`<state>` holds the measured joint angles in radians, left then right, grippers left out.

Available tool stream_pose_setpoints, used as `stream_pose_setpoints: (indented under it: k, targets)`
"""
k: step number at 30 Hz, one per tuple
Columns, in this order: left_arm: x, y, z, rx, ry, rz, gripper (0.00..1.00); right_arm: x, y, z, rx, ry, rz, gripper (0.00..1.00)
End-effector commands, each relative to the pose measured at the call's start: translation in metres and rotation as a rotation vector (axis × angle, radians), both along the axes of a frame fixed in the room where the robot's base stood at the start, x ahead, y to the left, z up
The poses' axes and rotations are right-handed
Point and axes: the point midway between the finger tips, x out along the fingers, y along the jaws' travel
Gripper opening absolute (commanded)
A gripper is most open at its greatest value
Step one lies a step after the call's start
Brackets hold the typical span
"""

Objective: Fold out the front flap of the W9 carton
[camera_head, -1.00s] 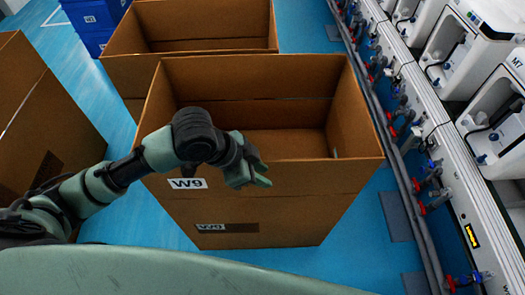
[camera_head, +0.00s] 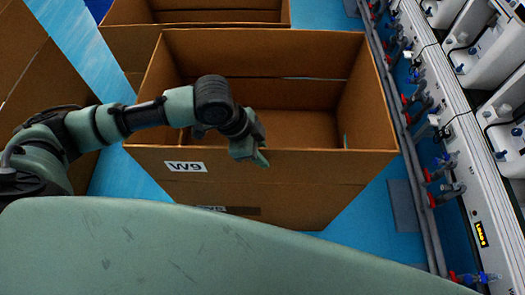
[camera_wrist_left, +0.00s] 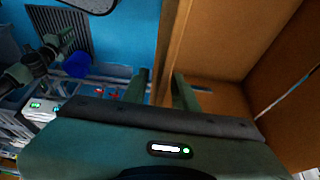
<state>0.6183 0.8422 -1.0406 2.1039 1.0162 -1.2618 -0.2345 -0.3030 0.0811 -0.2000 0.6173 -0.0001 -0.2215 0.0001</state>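The W9 carton (camera_head: 300,195) is a brown open-topped box in front of me, with a white W9 label (camera_head: 185,166) at the left of its front. Its front flap (camera_head: 330,164) stands upright along the near rim. My left gripper (camera_head: 250,152) is at the middle of this rim, pointing down, and hides part of the edge. In the left wrist view, the two fingers (camera_wrist_left: 162,90) are apart, one on each side of the cardboard edge (camera_wrist_left: 172,50). I cannot tell whether they touch it. My right gripper is not in view.
A second open carton (camera_head: 200,12) stands behind W9, and another brown carton (camera_head: 40,75) is at the left. A rail with pipes and red and blue valves (camera_head: 425,150) runs along the right. A strip of blue floor (camera_head: 365,225) is free between W9 and the rail.

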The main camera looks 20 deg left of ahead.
Motion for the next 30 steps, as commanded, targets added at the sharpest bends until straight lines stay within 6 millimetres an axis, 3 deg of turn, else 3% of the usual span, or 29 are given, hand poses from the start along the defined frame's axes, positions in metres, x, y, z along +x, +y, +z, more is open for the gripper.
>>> stream_pose_setpoints:
  k: [3, 8, 9, 12, 30]
  targets:
    - [0.000, -0.002, -0.003, 0.000, 0.000, -0.001, 0.28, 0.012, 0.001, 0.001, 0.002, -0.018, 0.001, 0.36]
    - [0.000, -0.002, -0.003, 0.000, -0.001, -0.001, 0.28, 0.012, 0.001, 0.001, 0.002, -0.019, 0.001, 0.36]
    - [0.000, -0.002, -0.003, 0.000, -0.001, -0.001, 0.25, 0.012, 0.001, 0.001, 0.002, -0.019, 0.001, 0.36]
    - [0.000, -0.001, -0.003, -0.001, -0.002, -0.001, 0.00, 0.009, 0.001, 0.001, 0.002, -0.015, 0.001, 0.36]
    - [0.000, -0.001, -0.003, 0.000, -0.001, -0.001, 0.00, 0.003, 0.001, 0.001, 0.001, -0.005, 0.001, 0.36]
